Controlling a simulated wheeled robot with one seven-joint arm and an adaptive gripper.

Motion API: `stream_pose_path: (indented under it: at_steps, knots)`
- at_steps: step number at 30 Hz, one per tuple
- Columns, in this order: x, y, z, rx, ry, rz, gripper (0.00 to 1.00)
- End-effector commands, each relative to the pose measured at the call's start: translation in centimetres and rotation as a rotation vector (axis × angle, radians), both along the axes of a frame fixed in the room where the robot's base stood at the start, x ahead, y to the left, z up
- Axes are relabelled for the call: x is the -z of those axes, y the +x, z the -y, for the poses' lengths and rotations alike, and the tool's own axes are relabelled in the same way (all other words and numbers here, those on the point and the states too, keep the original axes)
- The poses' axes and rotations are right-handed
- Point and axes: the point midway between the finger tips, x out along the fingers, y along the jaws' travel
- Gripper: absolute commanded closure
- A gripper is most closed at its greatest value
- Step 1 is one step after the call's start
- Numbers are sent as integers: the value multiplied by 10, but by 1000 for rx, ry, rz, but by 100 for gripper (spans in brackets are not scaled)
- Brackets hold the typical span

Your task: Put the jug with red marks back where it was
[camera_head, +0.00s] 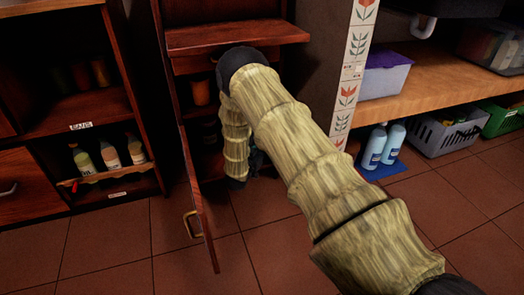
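My arm reaches forward and bends down in front of an open wooden cabinet (186,110). A small dark part of my gripper (258,160) shows beside the lower arm, low at the cabinet opening. The rest is hidden, so I cannot see its fingers or whether it holds anything. I cannot make out a jug with red marks; my arm covers much of the cabinet's inside. An orange-brown jar (201,92) stands on the cabinet's upper shelf, left of my arm.
The cabinet's door (200,200), with a brass handle, stands open. Left, an open shelf unit holds several bottles (109,157). Right, blue bottles (374,147) stand on a blue mat (384,171), near a grey basket (446,132). The tiled floor (110,240) in front is clear.

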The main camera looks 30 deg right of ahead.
Motion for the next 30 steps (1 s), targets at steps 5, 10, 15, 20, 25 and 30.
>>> stream_pose_path:
  at_steps: [5,10,15,20,25,30]
  knots:
    - [3,0,0,0,0,1,100]
    - [3,0,0,0,0,1,100]
    - [6,0,0,1,0,1,89]
    - [6,0,0,0,1,1,69]
    - [6,0,0,0,1,1,69]
    - [2,0,0,0,1,1,69]
